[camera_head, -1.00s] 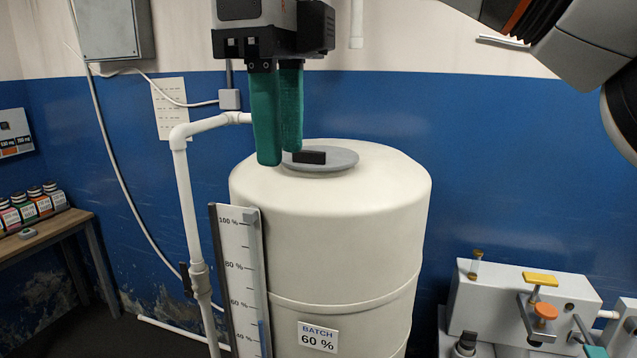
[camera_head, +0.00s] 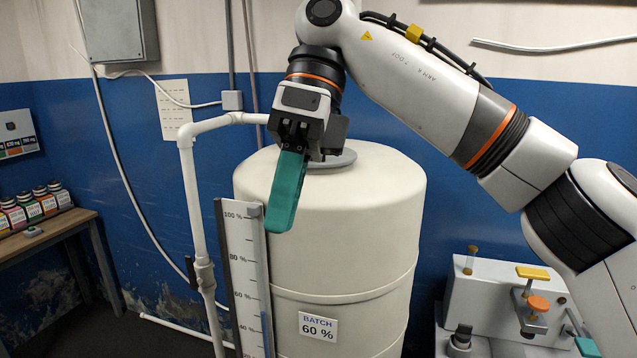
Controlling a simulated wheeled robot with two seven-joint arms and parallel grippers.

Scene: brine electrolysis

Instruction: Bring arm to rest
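My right arm (camera_head: 415,85) comes in from the right and bends down over the white tank (camera_head: 350,220). Its gripper (camera_head: 281,222) points down, with long green fingers in front of the tank's upper left side. I see the fingers nearly side-on, one covering the other, so the gap between them is hidden. No object shows at the fingertips. The grey lid (camera_head: 340,159) lies on top of the tank, partly hidden behind the gripper body.
A level scale (camera_head: 243,275) stands at the tank's left front, close below the fingertips. A white pipe (camera_head: 192,190) rises left of it. A bench (camera_head: 60,225) with several labelled bottles is at the far left. A white unit with valves (camera_head: 490,300) stands at lower right.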

